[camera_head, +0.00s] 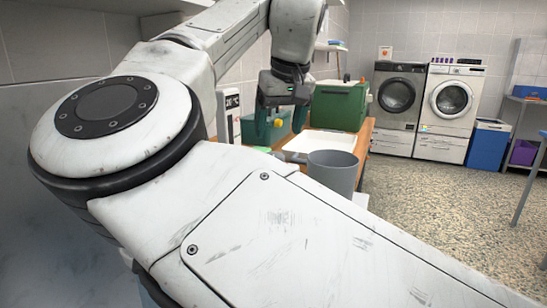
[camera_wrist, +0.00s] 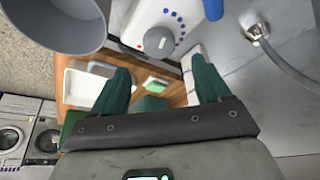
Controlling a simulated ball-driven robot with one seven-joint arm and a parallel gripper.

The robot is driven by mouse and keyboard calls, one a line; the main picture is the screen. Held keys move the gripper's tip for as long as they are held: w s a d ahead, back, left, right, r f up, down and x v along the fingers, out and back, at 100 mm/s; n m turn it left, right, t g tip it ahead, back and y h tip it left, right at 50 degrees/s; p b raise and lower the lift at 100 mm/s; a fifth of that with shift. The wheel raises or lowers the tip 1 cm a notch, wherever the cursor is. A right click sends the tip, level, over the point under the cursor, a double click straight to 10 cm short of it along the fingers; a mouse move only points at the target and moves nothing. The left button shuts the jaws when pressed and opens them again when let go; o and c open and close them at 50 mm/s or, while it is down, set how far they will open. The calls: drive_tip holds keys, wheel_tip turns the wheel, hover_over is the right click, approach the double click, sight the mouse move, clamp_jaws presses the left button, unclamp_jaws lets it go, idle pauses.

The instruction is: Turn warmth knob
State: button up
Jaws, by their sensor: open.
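The warmth knob appears to be the round grey knob (camera_wrist: 158,42) on a white unit (camera_wrist: 150,15) in the wrist view, with red and blue dots around it. My gripper (camera_wrist: 162,76) is open, its two green fingers spread below the knob in the picture and apart from it. Nothing is between the fingers. In the head view my gripper (camera_head: 281,122) points down above the wooden table. A white panel with a dark display (camera_head: 230,101) stands on the wall side, partly hidden by my arm. I cannot make out the knob there.
A grey bucket (camera_head: 333,172) stands before a white tray (camera_head: 322,143) on the wooden table (camera_head: 366,138). A green box (camera_head: 340,106) is behind. A metal hose (camera_wrist: 285,62) hangs by the wall in the wrist view.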

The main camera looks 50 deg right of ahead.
sight(274, 154)
drive_tip(key=b+x, duration=0.1)
drive_tip(key=x, duration=0.6)
drive_tip(key=shift+w+f+b, duration=0.1)
drive_tip(key=shift+f+b, duration=0.1)
drive_tip(key=shift+b, duration=0.1)
drive_tip(key=c, duration=1)
drive_tip(key=shift+r, duration=0.1)
drive_tip(key=shift+p, duration=0.5)
